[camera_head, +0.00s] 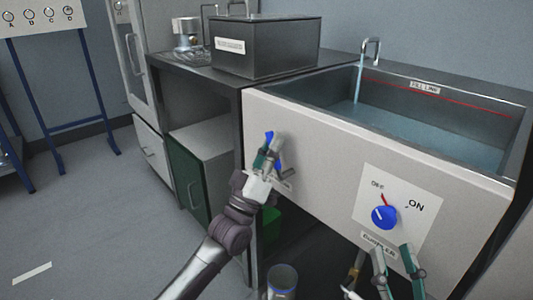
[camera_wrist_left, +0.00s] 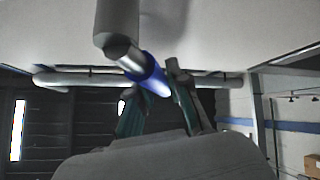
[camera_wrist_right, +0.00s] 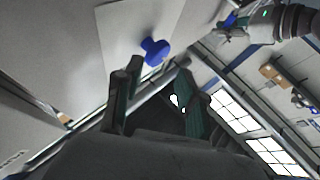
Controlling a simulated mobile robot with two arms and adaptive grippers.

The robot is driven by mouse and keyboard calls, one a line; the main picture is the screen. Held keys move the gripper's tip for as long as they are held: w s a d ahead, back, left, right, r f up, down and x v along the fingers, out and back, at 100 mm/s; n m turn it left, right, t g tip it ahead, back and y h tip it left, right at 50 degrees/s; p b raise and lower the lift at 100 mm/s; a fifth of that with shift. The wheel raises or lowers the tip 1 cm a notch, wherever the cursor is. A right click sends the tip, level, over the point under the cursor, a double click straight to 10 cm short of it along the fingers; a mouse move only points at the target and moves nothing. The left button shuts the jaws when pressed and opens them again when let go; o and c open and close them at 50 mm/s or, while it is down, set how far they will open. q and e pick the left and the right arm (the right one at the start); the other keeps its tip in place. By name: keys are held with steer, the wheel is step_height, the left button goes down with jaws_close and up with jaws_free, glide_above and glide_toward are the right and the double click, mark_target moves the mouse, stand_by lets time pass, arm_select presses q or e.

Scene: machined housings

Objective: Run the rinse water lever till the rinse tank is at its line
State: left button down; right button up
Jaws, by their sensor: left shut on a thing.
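The rinse tank (camera_head: 440,174) is a sink set in a white-fronted bench, with a red fill line (camera_head: 455,99) on its inner back wall. A stream runs from the tap (camera_head: 371,48) into the water (camera_head: 420,135), whose surface lies below the red line. My left gripper (camera_head: 268,152) is shut on the blue-ended lever (camera_head: 269,134) on the front panel; the lever's metal stem and blue grip (camera_wrist_left: 150,78) show between the fingers in the left wrist view. My right gripper (camera_head: 397,264) is open and empty, low in front of the panel.
A blue knob (camera_head: 384,217) on an OFF/ON plate, with a label below, sits just above my right gripper. A grey lidded box (camera_head: 265,48) stands on the counter left of the tank. A green-doored cabinet (camera_head: 188,180) is below.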

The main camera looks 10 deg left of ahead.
arm_select(q)
steer(key=m+g+h, duration=0.1)
steer(key=m+h, duration=0.2)
steer(key=d+m+g+h, duration=0.1)
steer(key=m, duration=0.1)
steer(key=shift+s+g+h+b, duration=0.3)
steer(key=shift+s+b, duration=0.05)
steer(key=shift+s, duration=0.05)
steer(key=shift+s+d+r+m+g+h, duration=0.1)
steer(key=shift+s+d+m+g+h, duration=0.1)
steer(key=shift+m+g+h, duration=0.55)
steer(key=shift+s+d+r+m+g+h, duration=0.15)
steer(key=shift+m+g+h, duration=0.25)
steer(key=shift+m, duration=0.55)
arm_select(e)
steer(key=shift+s+d+r+t+y, duration=0.1)
steer(key=shift+s+r+t+y, duration=0.25)
steer(key=shift+s+r+t, duration=0.7)
steer(key=shift+s+d+r+t+y, duration=0.1)
steer(key=shift+s+r+t+y, duration=0.25)
steer(key=shift+s+r+t, duration=0.65)
arm_select(q)
steer(key=shift+d+f, duration=0.1)
arm_select(e)
steer(key=shift+w+r, duration=0.2)
arm_select(q)
steer(key=c, duration=1.1)
jaws_free()
arm_select(e)
steer(key=shift+g, duration=0.25)
